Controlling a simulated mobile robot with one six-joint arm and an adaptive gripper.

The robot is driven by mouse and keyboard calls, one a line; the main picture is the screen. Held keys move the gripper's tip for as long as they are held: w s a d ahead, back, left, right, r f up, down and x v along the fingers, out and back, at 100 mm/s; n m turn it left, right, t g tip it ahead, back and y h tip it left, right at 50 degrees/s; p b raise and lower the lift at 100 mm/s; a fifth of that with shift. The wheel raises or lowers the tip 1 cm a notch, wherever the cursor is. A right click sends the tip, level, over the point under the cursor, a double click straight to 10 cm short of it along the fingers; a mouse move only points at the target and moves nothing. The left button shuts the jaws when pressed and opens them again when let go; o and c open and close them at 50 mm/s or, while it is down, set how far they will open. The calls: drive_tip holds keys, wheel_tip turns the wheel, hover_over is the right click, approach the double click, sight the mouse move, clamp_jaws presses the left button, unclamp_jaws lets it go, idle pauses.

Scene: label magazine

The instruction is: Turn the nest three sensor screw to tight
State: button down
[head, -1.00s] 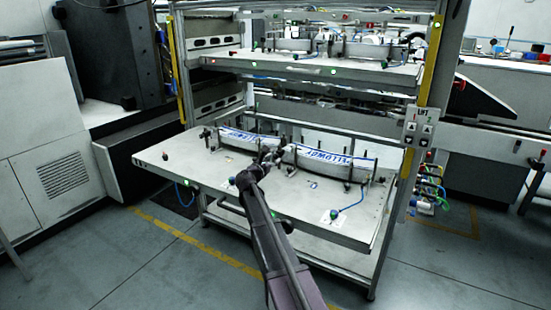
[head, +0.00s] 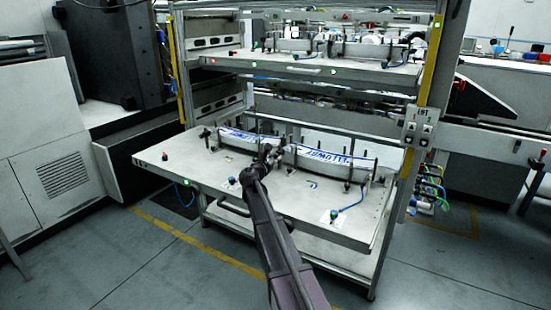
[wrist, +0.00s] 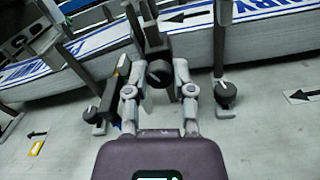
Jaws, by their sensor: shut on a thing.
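In the wrist view my gripper (wrist: 160,80) is shut on a dark round screw knob (wrist: 158,75) with a pale pointer line. The knob sits at the lower front of a dark upright post (wrist: 150,28). I cannot read a nest number on it. In the head view my gripper (head: 273,156) is at the gap between the two label stacks on the lower shelf; the fingertips and knob are too small to make out there. A second dark knob (wrist: 226,94) with a pointer line stands to the right, apart from my gripper.
Blue-and-white label stacks (head: 335,160) lie behind the posts on the lower shelf (head: 220,180). A tilted dark bracket (wrist: 113,100) stands close left of my gripper. Printed black arrows (wrist: 303,96) mark the shelf. A blue cable (head: 352,202) lies at right. The upper shelf (head: 300,63) overhangs behind.

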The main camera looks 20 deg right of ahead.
drive_tip(key=shift+m, duration=1.6)
drive_tip(key=c, duration=0.7)
unclamp_jaws()
drive_tip(key=shift+a, duration=0.15)
drive_tip(key=v, duration=1.1)
drive_tip(key=shift+s+a, duration=0.25)
drive_tip(key=shift+s, duration=0.05)
